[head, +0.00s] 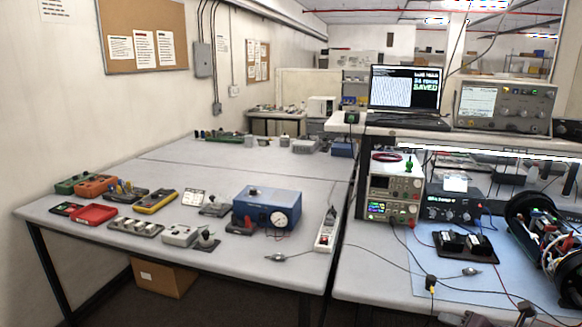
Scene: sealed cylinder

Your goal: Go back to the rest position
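Neither of my grippers shows in the head view. A black cylinder (520,212) with an open side and wired electronics inside lies at the right edge, on the blue mat (408,262) of the right bench; the picture cuts it off.
The left bench (150,240) holds a blue box with a dial (267,208), a white power strip (326,230) and several small devices. Instruments (394,190) and a small black tray (464,245) stand on the right bench. Cables cross the mat. A cardboard box (163,277) sits below.

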